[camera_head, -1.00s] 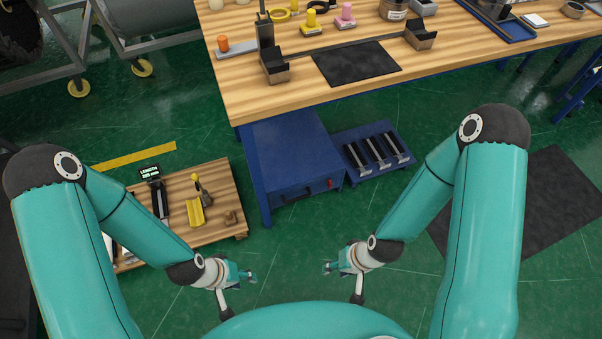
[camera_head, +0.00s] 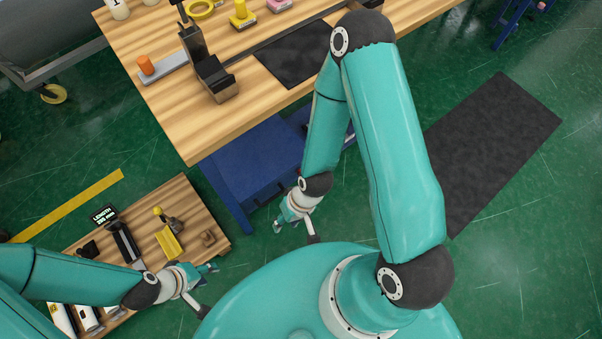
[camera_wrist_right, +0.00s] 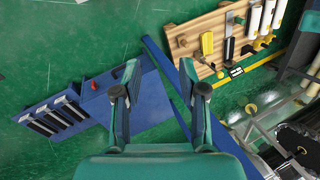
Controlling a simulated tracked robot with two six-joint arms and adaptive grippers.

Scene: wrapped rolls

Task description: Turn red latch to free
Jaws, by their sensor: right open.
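The red latch (camera_wrist_right: 90,85) is a small red piece on the edge of the blue cabinet (camera_wrist_right: 150,98), left of my right gripper's fingers in the right wrist view. In the head view the cabinet (camera_head: 255,158) stands below the workbench, and my right arm hides the latch. My right gripper (camera_wrist_right: 160,75) is open and empty, with its fingers apart over the cabinet. In the head view it (camera_head: 279,225) hangs in front of the cabinet. My left gripper (camera_head: 210,275) is near the right edge of the low wooden pallet, too small to read its fingers.
The wooden workbench (camera_head: 205,130) overhangs the cabinet. A blue rack with dark bars (camera_wrist_right: 48,118) lies beside the cabinet. A dark mat (camera_head: 495,145) lies on the floor at right.

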